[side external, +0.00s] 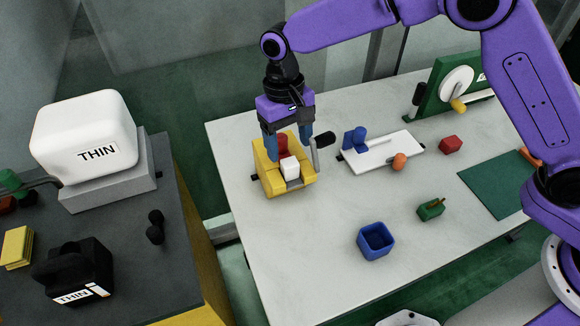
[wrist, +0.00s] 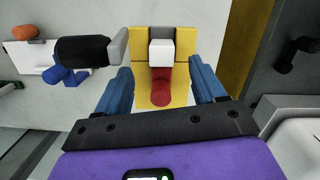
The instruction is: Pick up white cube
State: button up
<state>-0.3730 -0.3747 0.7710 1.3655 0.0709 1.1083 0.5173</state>
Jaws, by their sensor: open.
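The white cube (side external: 290,166) sits in the front part of a yellow fixture (side external: 270,181) at the left of the white table. A red cylinder (side external: 282,147) stands in the fixture just behind the cube. In the wrist view the white cube (wrist: 161,53) is at the top of the red cylinder (wrist: 161,88), between the yellow blocks. My gripper (side external: 287,148) points down over the fixture with its blue fingers apart. In the wrist view my gripper (wrist: 162,75) has its fingers on either side of the fixture's middle, with nothing held.
A black-handled lever (side external: 322,140) stands right beside the fixture, close to my right finger. A white plate (side external: 382,152) with blue and orange parts, a red block (side external: 451,145), a green block (side external: 431,209) and a blue open box (side external: 375,241) lie to the right. The table's front left is clear.

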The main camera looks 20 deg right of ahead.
aim_at(290, 162)
jog(key=shift+s+f, duration=0.15)
jog(key=shift+f, duration=1)
jog(key=shift+s+f, duration=0.15)
jog(key=shift+f, duration=0.95)
jog(key=c, duration=1.2)
